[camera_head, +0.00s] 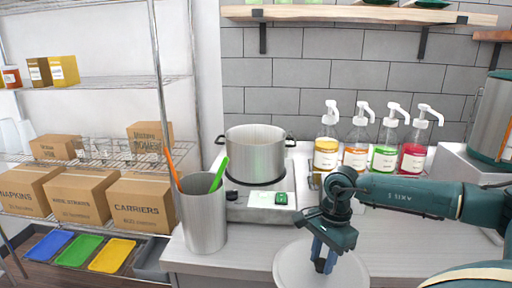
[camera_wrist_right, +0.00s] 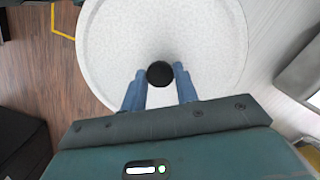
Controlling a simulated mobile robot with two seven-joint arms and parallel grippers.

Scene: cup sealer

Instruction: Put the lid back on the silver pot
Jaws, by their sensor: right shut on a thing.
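The silver pot (camera_head: 256,155) stands uncovered on a white cooker at the middle of the counter, with a dark handle on each side. The round pale lid (camera_head: 300,272) is at the front edge of the counter, below my right gripper (camera_head: 326,258). In the right wrist view the lid (camera_wrist_right: 205,50) fills the middle, with its black knob (camera_wrist_right: 159,74) between my two blue fingers (camera_wrist_right: 160,88). The right gripper is shut on the knob. The lid lies to the front and right of the pot. I cannot tell whether it touches the counter. My left gripper is not in view.
A tall grey cup (camera_head: 204,215) with orange and green utensils stands left of the cooker (camera_head: 262,200). Several pump bottles (camera_head: 356,150) stand behind my right arm. A wooden shelf (camera_head: 350,14) hangs above. Wire shelves with boxes (camera_head: 143,200) are at the left.

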